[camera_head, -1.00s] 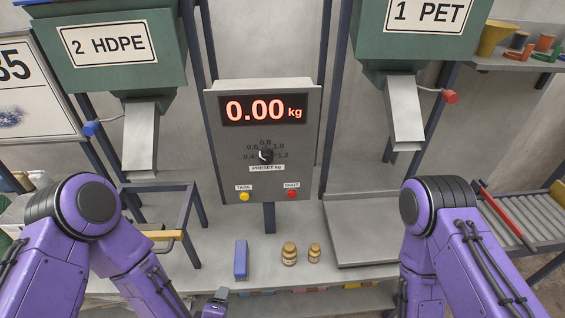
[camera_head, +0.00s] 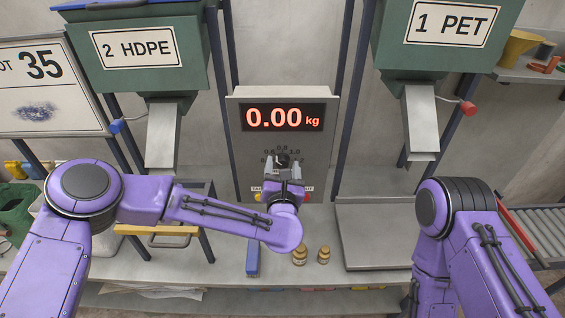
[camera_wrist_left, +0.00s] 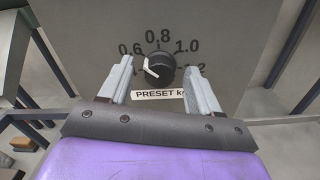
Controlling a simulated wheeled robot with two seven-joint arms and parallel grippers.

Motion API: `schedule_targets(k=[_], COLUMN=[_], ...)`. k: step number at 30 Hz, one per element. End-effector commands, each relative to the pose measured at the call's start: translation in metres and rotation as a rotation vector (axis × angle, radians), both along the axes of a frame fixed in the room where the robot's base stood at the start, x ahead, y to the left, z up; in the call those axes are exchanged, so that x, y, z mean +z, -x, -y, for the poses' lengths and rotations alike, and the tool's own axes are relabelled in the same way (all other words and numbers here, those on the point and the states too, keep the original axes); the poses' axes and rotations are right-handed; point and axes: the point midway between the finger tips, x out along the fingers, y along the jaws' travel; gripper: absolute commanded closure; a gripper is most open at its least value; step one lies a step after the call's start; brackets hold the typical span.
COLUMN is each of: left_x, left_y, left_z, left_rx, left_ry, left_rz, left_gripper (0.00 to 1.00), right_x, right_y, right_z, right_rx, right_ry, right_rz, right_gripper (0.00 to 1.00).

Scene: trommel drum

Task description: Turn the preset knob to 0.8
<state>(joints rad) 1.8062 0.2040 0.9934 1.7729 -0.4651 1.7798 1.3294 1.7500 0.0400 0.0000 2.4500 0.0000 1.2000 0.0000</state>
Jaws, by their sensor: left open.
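The preset knob (camera_head: 283,160) is a black dial on the grey panel under the red 0.00 kg display (camera_head: 285,117). The left wrist view shows the knob (camera_wrist_left: 160,70) with a white pointer aimed up-left, near the 0.6 side; the 0.8 mark is above it. My left gripper (camera_head: 284,174) is in front of the panel at the knob. In the left wrist view its open fingers (camera_wrist_left: 159,66) stand left and right of the knob, with gaps on both sides. Part of the dial scale is hidden by the gripper in the head view. My right gripper is out of view.
The yellow and red buttons below the knob are mostly covered by my left arm. A blue block (camera_head: 253,257) and two brass weights (camera_head: 300,256) stand on the bench below. Metal chutes (camera_head: 163,134) hang on both sides of the panel.

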Motion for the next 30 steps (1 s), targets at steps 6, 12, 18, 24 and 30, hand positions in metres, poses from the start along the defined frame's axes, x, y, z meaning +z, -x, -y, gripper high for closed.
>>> schedule_targets(k=[6, 12, 18, 24, 30], left_x=[-0.001, -0.001, -0.001, -0.002, -0.003], left_y=[-0.003, -0.003, -0.003, -0.003, -0.003], left_z=[0.000, 0.000, 0.000, 0.000, 0.001], left_rx=[0.000, 0.000, 0.000, 0.000, -0.001], left_ry=[-0.001, -0.001, -0.004, -0.048, -0.166], left_rz=[0.000, 0.000, -0.001, -0.001, 0.002], left_gripper=[0.37, 0.83, 0.93, 0.93, 0.93], right_x=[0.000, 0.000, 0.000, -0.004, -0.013], right_y=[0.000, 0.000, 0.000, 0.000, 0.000], right_z=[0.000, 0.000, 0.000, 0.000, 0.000], right_rx=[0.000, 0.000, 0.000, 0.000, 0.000], right_ry=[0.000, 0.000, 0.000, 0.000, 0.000], right_rz=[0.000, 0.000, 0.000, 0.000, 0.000], right_gripper=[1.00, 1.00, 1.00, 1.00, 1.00])
